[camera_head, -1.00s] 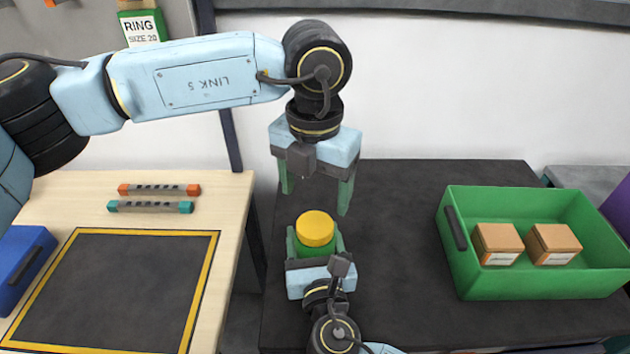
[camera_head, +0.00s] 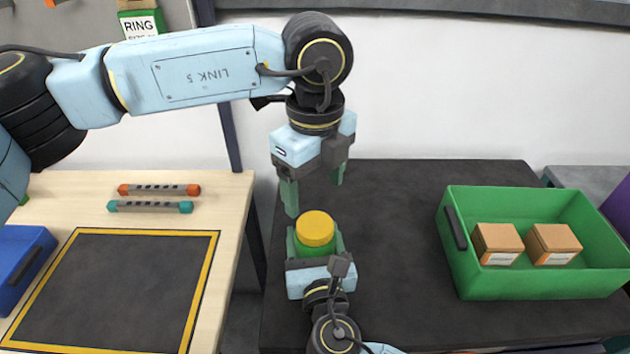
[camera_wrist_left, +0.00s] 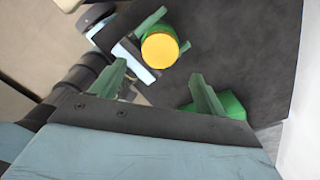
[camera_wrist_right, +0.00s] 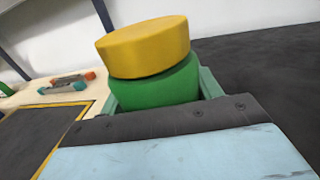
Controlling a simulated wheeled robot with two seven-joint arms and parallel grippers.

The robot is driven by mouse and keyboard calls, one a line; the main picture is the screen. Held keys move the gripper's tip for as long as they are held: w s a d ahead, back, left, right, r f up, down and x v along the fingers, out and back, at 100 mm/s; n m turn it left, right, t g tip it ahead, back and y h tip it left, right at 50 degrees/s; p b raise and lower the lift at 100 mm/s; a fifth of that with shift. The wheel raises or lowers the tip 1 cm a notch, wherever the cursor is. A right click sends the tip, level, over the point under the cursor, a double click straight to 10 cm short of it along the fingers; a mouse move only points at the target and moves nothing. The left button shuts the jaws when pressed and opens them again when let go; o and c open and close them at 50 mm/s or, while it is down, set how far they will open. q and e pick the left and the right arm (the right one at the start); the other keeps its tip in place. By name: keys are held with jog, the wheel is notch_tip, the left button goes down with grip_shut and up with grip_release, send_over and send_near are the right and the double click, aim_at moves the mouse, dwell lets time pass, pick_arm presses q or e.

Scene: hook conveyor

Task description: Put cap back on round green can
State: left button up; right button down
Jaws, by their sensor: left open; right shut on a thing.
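The round green can (camera_head: 316,251) stands upright between the fingers of my right gripper (camera_head: 315,240), which is shut on it. The yellow cap (camera_head: 315,228) sits on top of the can. In the right wrist view the cap (camera_wrist_right: 145,47) rests over the green can body (camera_wrist_right: 155,88) and looks slightly tilted with the picture; how firmly it sits I cannot tell. My left gripper (camera_head: 315,188) is open and empty above and behind the cap, pointing down. In the left wrist view the cap (camera_wrist_left: 160,49) lies beyond the open fingers, apart from them.
A green crate (camera_head: 475,270) with two cardboard boxes stands on the dark table (camera_head: 400,240) at right. On the wooden table at left lie an orange-ended bar (camera_head: 160,189), a teal-ended bar (camera_head: 150,206) and a yellow-edged dark mat (camera_head: 110,290). A blue bin (camera_head: 22,265) is at far left.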

aim_at(315, 224)
pick_arm(q)
jog(key=shift+f, duration=0.1)
jog(key=shift+f, duration=3.95)
jog(key=shift+c, duration=0.4)
